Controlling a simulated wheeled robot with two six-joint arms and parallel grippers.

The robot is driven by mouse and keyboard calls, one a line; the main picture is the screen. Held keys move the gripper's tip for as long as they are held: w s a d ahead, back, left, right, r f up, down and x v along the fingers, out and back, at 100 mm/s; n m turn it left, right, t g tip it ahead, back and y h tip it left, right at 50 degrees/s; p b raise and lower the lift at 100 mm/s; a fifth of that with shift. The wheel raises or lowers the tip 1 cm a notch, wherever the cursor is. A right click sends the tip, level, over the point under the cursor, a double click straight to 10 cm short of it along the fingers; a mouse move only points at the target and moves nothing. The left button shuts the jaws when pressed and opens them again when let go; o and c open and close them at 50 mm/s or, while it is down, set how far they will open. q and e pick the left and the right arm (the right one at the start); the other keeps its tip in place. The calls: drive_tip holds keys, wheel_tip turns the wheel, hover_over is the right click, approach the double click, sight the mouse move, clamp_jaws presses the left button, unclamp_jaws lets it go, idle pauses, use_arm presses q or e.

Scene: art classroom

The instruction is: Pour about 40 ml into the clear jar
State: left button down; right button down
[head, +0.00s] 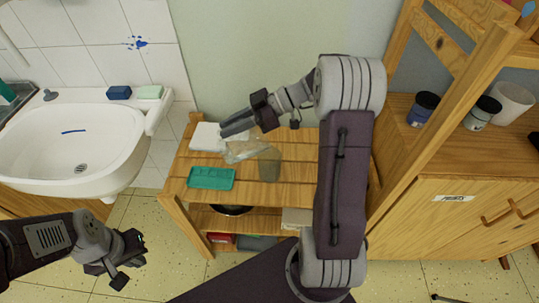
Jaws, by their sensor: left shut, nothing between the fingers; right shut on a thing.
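A see-through, grey-green jar (269,167) stands upright on the slatted wooden table (285,193). My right gripper (226,130) reaches in from the right, above and to the left of the jar. Its fingers are shut on a pale see-through vessel (243,151), which shows just below them, close to the jar's left side. The vessel seems tilted; its exact outline and any liquid in it or in the jar cannot be made out. My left gripper (132,262) is shut and empty at the lower left, away from the table.
A teal tray (211,179) lies on the table's front left, a white block (206,137) behind it. A sink (70,142) is at left, with a blue block (119,92) on its ledge. A wooden cabinet (440,178) at right holds several jars.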

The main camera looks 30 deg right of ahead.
drive_tip(key=shift+a, duration=0.3)
use_arm(q)
drive_tip(key=shift+w, duration=0.1)
use_arm(e)
drive_tip(key=shift+a+r, duration=0.1)
drive_tip(key=shift+a, duration=0.2)
use_arm(q)
drive_tip(key=shift+d, duration=0.1)
use_arm(e)
drive_tip(key=shift+w+a+r, duration=0.1)
drive_tip(key=shift+w, duration=0.1)
use_arm(q)
drive_tip(key=shift+w+d+r, duration=0.1)
drive_tip(key=shift+w, duration=0.1)
use_arm(e)
drive_tip(key=shift+r+y, duration=0.1)
drive_tip(key=shift+y, duration=0.2)
idle(0.5)
